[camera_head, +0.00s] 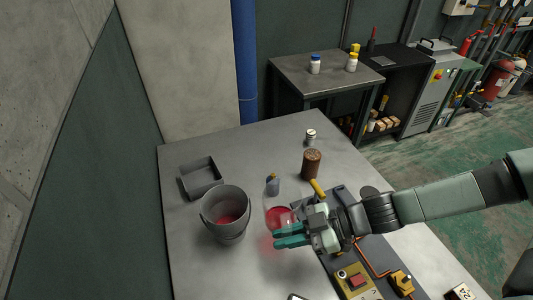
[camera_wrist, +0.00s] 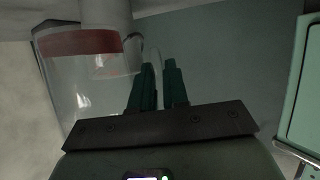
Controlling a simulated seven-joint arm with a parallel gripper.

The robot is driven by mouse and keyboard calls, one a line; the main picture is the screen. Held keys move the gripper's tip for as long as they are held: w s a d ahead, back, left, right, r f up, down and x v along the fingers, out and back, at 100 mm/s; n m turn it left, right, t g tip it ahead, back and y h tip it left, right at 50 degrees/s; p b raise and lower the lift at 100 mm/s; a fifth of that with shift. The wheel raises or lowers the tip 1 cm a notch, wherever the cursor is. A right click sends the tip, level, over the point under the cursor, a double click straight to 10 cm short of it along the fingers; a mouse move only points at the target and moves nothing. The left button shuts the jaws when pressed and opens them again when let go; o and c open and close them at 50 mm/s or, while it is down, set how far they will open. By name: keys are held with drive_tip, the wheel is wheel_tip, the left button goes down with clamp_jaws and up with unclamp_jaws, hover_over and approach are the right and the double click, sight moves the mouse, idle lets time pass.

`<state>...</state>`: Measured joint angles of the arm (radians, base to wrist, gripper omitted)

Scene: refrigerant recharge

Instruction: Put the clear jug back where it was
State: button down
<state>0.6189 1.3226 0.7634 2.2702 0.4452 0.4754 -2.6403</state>
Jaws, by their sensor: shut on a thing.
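The clear jug (camera_head: 279,216) has red liquid in it and is near the middle of the metal table, just right of the grey bucket. My gripper (camera_head: 283,236) reaches in from the right and is shut on the jug. In the wrist view the clear jug (camera_wrist: 85,90) fills the left side, with a red band near the top. The fingers (camera_wrist: 158,85) are close together, at a thin clear part that looks like its handle. I cannot tell whether the jug's base touches the table.
The grey bucket (camera_head: 212,203) holds red liquid. A grey tray (camera_head: 186,188), a small blue-grey bottle (camera_head: 273,188), a brown cylinder (camera_head: 311,166) and a small metal can (camera_head: 310,137) stand around. A dark panel (camera_head: 340,262) and a yellow control box (camera_head: 354,283) lie at right. The left front table is clear.

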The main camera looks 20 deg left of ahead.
drive_tip(key=w+a+r+m+t+y, duration=0.1)
drive_tip(key=w+a+r+m+t, duration=0.45)
drive_tip(key=w+a+r, duration=0.4)
drive_tip(key=w+a+f+m+t+h, duration=0.2)
drive_tip(key=w+a+f+m+t, duration=0.25)
drive_tip(key=w+a, duration=0.45)
drive_tip(key=w+a+f+m+t+h, duration=0.25)
drive_tip(key=w+a+m+t, duration=0.35)
drive_tip(key=w, duration=0.6)
drive_tip(key=shift+n+y, duration=0.25)
drive_tip(key=shift+n, duration=0.25)
drive_tip(key=f, duration=0.9)
drive_tip(key=shift+a+f, duration=0.25)
drive_tip(key=shift+s+f, duration=0.1)
drive_tip(key=c, duration=1.1)
unclamp_jaws()
